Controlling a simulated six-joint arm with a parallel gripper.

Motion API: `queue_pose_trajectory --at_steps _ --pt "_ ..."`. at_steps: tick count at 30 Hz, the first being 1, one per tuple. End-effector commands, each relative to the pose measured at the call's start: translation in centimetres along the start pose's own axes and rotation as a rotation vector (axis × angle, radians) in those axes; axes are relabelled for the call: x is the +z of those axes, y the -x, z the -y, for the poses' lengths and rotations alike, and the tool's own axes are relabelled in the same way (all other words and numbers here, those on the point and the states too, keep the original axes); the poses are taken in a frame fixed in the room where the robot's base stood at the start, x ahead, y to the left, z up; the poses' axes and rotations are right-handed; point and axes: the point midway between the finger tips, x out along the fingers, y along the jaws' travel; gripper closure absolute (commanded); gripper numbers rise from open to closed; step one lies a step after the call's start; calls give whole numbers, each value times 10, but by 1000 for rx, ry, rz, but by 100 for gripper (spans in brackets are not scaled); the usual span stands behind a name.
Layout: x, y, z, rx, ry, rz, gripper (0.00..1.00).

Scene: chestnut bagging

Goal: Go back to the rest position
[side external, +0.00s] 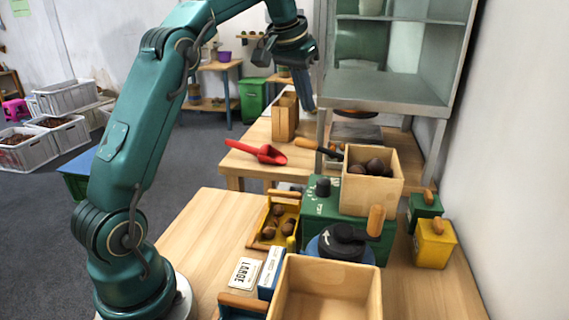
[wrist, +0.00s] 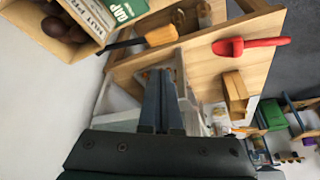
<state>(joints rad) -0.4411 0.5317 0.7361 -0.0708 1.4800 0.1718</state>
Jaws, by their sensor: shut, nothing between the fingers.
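My gripper (side external: 304,88) is shut and empty, pointing down, raised above the far end of the work table. In the wrist view its two dark fingers (wrist: 163,88) are together. Below it in the side view stands an upright wooden box (side external: 285,118), which in the wrist view (wrist: 235,95) is to the right of the fingers. A red scoop (side external: 262,152) lies on the far table and also shows in the wrist view (wrist: 245,45). A wooden box with chestnuts (side external: 372,196) sits on the green machine (side external: 320,207), well away from my gripper.
A grey-green shelf cabinet (side external: 400,88) stands close to the right of my gripper. An empty wooden box (side external: 330,300) is at the front, beside a yellow tray with chestnuts (side external: 265,235). A yellow bin (side external: 434,248) stands at right. The near table's left part (side external: 205,220) is clear.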

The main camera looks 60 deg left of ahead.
Motion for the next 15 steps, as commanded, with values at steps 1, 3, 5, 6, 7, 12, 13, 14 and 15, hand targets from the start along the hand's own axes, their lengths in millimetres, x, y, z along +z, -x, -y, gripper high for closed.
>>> queue_pose_trajectory --at_steps 1,3,5,6,7,12,13,14,15 --pt "0 0 0 0 0 0 100" --pt "0 0 0 0 0 0 100" --pt "0 0 0 0 0 0 100" --pt "0 0 -1 1 -3 0 100" --pt "0 1 -3 3 -8 -4 100" --pt "1 37 -26 13 -60 -72 100" --pt "5 45 -32 18 -74 -79 100" --pt "10 52 -38 23 -88 -86 100" --pt "18 62 -47 29 -106 -94 100"
